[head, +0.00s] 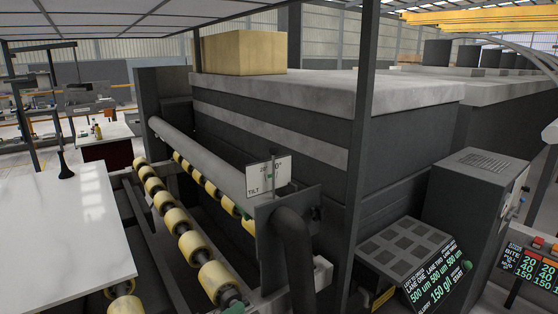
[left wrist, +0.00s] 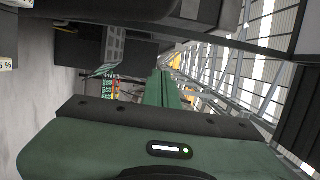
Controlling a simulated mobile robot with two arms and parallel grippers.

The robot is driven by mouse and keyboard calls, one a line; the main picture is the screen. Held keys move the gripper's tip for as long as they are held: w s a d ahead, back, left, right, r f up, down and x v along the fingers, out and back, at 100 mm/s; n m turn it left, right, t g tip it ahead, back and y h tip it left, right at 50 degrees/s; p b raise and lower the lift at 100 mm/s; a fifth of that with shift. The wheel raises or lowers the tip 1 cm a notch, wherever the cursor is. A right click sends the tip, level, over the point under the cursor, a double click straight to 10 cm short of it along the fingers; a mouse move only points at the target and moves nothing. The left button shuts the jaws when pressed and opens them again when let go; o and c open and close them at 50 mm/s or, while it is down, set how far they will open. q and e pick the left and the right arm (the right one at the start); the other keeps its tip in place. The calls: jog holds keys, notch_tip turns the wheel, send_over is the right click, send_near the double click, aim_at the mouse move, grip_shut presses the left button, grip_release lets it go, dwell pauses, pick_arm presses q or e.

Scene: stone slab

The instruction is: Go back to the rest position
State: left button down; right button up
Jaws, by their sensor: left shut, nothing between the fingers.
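My left gripper (left wrist: 165,88) shows in the left wrist view as two green fingers side by side, shut with nothing between them. Its green housing (left wrist: 90,143) with a small lit indicator fills the lower part of that view. The fingers are apart from anything around them. I cannot clearly make out the left gripper in the head view. My right gripper is in neither view. A white stone slab (head: 60,240) lies flat at the left of the head view.
Yellow rollers (head: 190,245) run beside the slab. A dark machine (head: 290,105) with a stone-like top stands behind them. A post (head: 358,150) and a control console (head: 410,255) stand at the right. A black upright fitting (head: 65,168) stands at the slab's far edge.

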pick_arm(q)
jog(key=s+a+f+n+y+b, duration=0.1)
jog(key=a+f+n+y+b, duration=0.2)
jog(key=f, duration=0.7)
jog(key=s+a+f+n+y, duration=0.1)
jog(key=a+f+n+y, duration=0.2)
jog(key=a+f+n, duration=0.5)
jog(key=s+a+f+n+g+y+b, duration=0.15)
jog(key=s+f, duration=0.35)
jog(key=f, duration=0.7)
jog(key=s+a+f+n+g+y+b, duration=0.1)
jog(key=s+f+n+g+y, duration=0.15)
jog(key=s+f, duration=0.6)
jog(key=s+f+n+g+b, duration=0.1)
jog(key=s+f+n+g, duration=0.2)
jog(key=s+f, duration=0.5)
jog(key=s+f+n+g+y+b, duration=0.1)
jog(key=s+f+n+g+b, duration=0.1)
jog(key=s+f, duration=0.7)
jog(key=s+f+n+g+b, duration=0.1)
jog(key=s+f+n+g, duration=0.2)
jog(key=s+f, duration=0.5)
jog(key=s, duration=1.1)
jog(key=shift+d+f+n+g+y, duration=0.25)
jog(key=shift+d+n+g+y, duration=0.05)
jog(key=shift+g, duration=0.1)
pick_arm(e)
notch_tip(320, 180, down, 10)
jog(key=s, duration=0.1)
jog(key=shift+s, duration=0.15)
